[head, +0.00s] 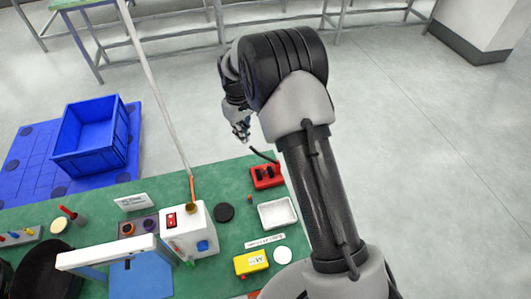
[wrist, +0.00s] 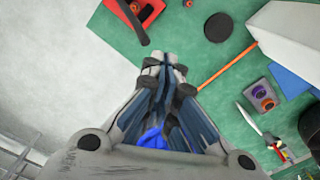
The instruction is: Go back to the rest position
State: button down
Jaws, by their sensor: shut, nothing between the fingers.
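My gripper (head: 241,131) hangs in the air at the far edge of the green table, with my arm reaching up the middle of the head view. In the wrist view my gripper (wrist: 168,60) has its fingertips together, with nothing held at the tips. In that view the fingertips appear over the edge between the green table top (wrist: 190,45) and the pale floor. A patch of blue shows between the finger links, and I cannot tell what it belongs to.
A red block with black parts (head: 267,176) stands by the table's far edge, near my gripper. A white tray (head: 277,226), a black disc (head: 224,212), a yellow box (head: 250,263) and a white box (head: 189,243) are nearby. A blue crate (head: 68,158) stands beyond the table. Floor at right is clear.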

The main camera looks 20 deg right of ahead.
jog(key=shift+r, duration=0.15)
dwell(0.4)
jog(key=s+d+r+m+t+b, duration=0.25)
jog(key=s+r+b, duration=0.35)
jog(key=s+r, duration=1)
jog(key=s+d+f+m+t+b, duration=0.1)
jog(key=s+f+b, duration=0.1)
jog(key=s, duration=0.8)
jog(key=s+d+f+m+t+b, duration=0.1)
jog(key=s+f+m+b, duration=0.1)
jog(key=s, duration=0.8)
jog(key=shift+f+b, duration=0.2)
jog(key=shift+b, duration=0.7)
